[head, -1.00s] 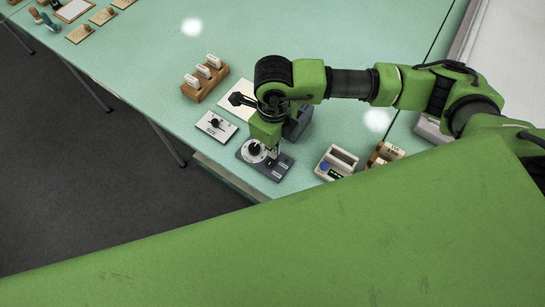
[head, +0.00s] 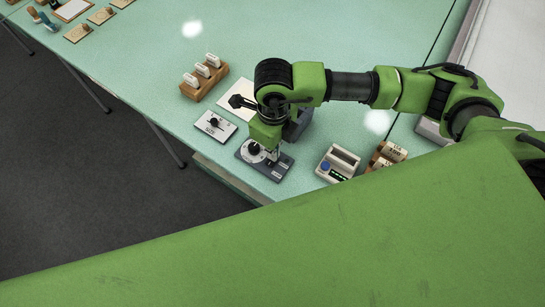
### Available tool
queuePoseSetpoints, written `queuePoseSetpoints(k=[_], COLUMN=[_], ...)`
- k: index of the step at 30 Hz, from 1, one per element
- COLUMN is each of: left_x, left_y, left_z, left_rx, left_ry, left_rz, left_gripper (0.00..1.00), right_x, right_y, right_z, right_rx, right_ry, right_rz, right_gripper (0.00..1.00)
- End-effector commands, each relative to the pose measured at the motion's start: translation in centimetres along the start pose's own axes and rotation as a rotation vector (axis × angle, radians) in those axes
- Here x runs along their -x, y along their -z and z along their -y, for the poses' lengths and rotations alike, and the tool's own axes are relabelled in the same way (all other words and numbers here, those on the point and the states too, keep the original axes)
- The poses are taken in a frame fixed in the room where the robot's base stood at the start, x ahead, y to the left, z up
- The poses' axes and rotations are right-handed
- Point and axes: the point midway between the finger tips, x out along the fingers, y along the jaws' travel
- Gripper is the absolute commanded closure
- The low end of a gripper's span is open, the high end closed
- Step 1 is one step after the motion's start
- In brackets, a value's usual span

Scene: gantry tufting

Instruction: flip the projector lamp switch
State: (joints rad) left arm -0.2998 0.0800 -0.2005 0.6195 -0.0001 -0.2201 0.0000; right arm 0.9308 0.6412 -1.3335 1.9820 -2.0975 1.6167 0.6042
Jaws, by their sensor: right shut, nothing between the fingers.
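My right gripper (head: 273,155) is shut and points down onto a dark grey control panel (head: 277,174) near the table's front edge. The lamp switch is too small to make out clearly, and the gripper hides part of the panel. A dark box (head: 299,122) behind the panel is partly hidden by my right arm. My left gripper is out of view.
A white plate labelled SIZE with a black knob (head: 214,123) lies to the left. A wooden rack with white pieces (head: 210,84) stands behind it. A device with a blue button (head: 338,162) and labelled spools (head: 391,151) are to the right. The green table (head: 150,65) is clear at middle left.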

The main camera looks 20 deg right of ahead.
Motion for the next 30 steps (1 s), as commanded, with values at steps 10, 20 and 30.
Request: queuePoseSetpoints(k=[10,20,30], left_x=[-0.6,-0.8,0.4], left_y=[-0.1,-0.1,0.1], left_z=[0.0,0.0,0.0], left_rx=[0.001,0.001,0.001], left_ry=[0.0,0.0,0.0], left_rz=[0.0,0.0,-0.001], left_gripper=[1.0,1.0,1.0], right_x=[-0.6,-0.9,1.4], right_y=[0.0,0.0,0.0], right_z=[0.0,0.0,0.0], right_rx=[0.0,0.0,0.001], right_ry=[0.0,0.0,0.0], right_rz=[0.0,-0.001,0.001], right_gripper=[1.0,1.0,1.0])
